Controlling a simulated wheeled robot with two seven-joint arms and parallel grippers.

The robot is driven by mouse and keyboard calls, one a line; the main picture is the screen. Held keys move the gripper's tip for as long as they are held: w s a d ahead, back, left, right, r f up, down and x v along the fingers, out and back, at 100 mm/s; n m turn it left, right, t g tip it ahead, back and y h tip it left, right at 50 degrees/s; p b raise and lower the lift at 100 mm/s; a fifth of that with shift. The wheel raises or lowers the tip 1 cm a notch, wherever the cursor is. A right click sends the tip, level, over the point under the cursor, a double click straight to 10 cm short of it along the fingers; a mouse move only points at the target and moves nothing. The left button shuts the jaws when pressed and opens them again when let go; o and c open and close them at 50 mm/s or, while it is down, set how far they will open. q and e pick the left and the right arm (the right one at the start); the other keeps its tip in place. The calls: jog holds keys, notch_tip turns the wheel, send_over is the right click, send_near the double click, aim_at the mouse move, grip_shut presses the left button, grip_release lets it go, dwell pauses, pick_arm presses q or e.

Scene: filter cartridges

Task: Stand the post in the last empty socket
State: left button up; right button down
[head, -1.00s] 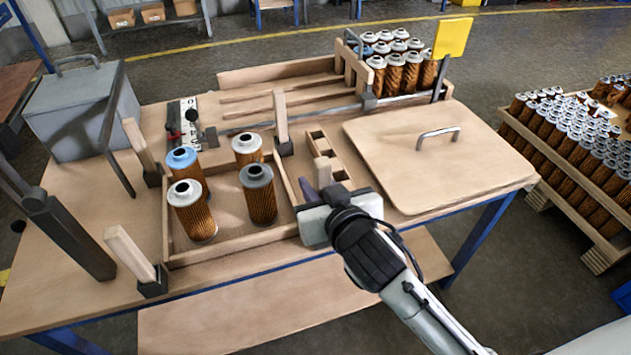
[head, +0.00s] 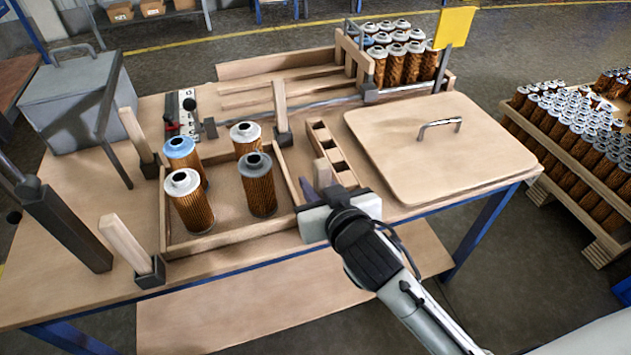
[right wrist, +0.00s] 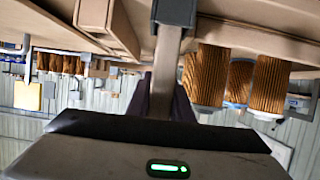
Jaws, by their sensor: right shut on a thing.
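My right gripper (head: 322,200) is shut on a pale wooden post (head: 322,172) at the tray's front right. The right wrist view, which is upside down, shows the post (right wrist: 166,65) upright between the fingers. Its lower end meets a dark socket block (right wrist: 175,12); I cannot tell how deep it sits. In the head view my gripper hides that socket. Three other posts stand in dark sockets round the tray: back right (head: 280,105), back left (head: 133,132) and front left (head: 125,243). My left gripper is out of view.
The wooden tray (head: 235,238) holds several cartridges, one blue-topped (head: 181,150), just left of my gripper. A slotted wooden rack (head: 320,135) and a handled lid (head: 410,165) lie to the right. A grey box (head: 75,105) stands at the back left.

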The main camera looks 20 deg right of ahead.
jog(key=shift+f, duration=0.5)
jog(key=c, duration=1.5)
grip_release()
jog(key=shift+s+r, duration=0.1)
jog(key=shift+s, duration=0.2)
jog(key=v, duration=0.9)
jog(key=shift+s+r, duration=0.2)
jog(key=shift+s, duration=0.15)
jog(key=shift+d, duration=0.1)
